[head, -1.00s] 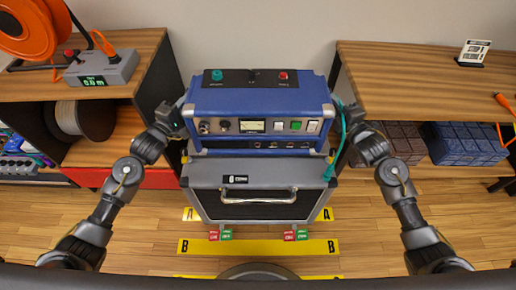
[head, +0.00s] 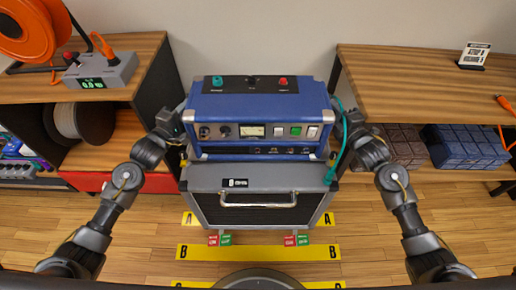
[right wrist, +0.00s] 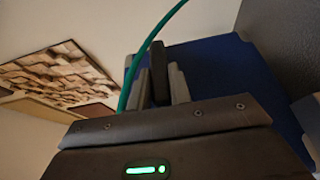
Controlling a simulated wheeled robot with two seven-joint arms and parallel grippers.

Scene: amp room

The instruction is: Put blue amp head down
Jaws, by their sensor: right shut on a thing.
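The blue amp head (head: 258,103), with silver corners, a meter and switches, is upright at the centre of the head view. It is over the grey speaker cabinet (head: 225,177); I cannot tell whether it touches the cabinet top. My right gripper (head: 354,124) is at its right side. In the right wrist view the right gripper (right wrist: 160,85) is shut on a dark side handle (right wrist: 158,75) beside the amp's blue side (right wrist: 210,70). My left gripper (head: 178,118) is at the amp's left side; its jaws are too small to read.
A teal cable (head: 343,150) hangs at the amp's right. Wooden shelves stand left (head: 150,60) and right (head: 430,70). Yellow floor strips (head: 300,252) and red and green tags (head: 296,240) lie in front of the cabinet. The right shelf top is mostly clear.

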